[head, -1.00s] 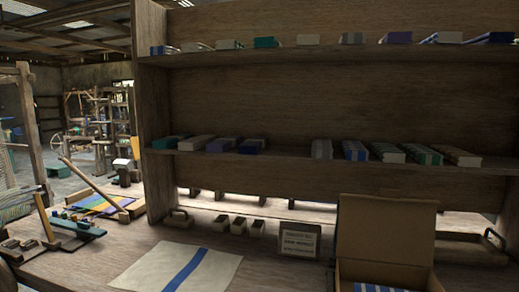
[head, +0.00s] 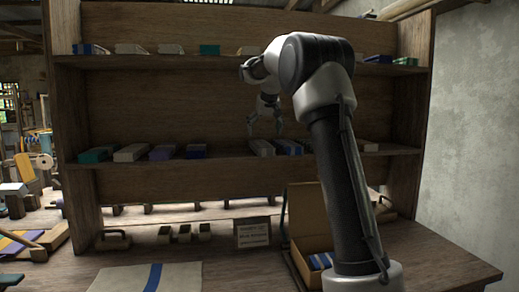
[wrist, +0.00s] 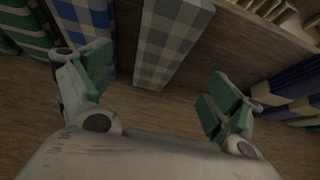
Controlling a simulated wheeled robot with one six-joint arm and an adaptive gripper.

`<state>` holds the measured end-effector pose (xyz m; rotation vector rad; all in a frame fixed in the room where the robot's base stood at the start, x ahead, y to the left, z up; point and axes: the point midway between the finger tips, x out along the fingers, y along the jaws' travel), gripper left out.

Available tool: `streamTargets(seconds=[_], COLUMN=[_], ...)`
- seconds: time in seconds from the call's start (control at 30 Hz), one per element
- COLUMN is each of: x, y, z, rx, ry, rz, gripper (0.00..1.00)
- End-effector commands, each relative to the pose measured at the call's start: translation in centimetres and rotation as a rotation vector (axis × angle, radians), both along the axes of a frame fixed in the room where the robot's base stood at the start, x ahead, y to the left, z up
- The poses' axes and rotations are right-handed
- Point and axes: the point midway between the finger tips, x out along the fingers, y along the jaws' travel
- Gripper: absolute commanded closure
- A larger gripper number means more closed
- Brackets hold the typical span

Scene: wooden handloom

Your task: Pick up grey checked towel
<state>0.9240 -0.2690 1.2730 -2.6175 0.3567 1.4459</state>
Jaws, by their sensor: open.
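The grey checked towel (head: 262,147) lies folded on the middle shelf, just left of a blue and white towel (head: 288,147). In the wrist view the grey checked towel (wrist: 170,40) runs from the top edge to between my fingers. My gripper (head: 265,125) is above the towel's end in the head view. In the wrist view my gripper (wrist: 158,82) is open and empty, with green finger pads on either side of the towel. The left finger is close to the blue checked towel (wrist: 92,25). No contact with the grey towel can be made out.
The upper shelf (head: 230,65) is above my gripper and holds several folded cloths. Bare shelf lies between the grey towel and the dark blue cloth (head: 196,151) to its left. An open cardboard box (head: 308,215) and a small sign (head: 252,233) stand on the table below.

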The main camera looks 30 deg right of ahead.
Motion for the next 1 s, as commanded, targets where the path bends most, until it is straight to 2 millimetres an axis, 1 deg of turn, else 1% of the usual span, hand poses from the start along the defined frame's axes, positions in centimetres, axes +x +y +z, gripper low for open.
streamTargets(seconds=[0.03, 0.1, 0.47, 0.6, 0.7, 0.93, 1.0], x=[0.9, 1.6, 3.9, 5.2, 5.8, 6.0, 6.0], y=[-0.4, -0.7, -1.0, -1.1, -1.3, -1.4, -1.4], z=[-0.2, -0.6, -3.8, -5.7, -6.7, -6.8, -6.8], rx=[-0.001, -0.001, -0.002, -0.002, -0.002, -0.002, -0.002], ry=[-0.004, -0.007, -0.007, -0.006, -0.008, -0.009, -0.009], rz=[-0.006, -0.009, -0.009, -0.009, -0.009, -0.009, -0.009], gripper=[0.08, 0.08, 0.08, 0.08, 0.08, 0.08, 0.21])
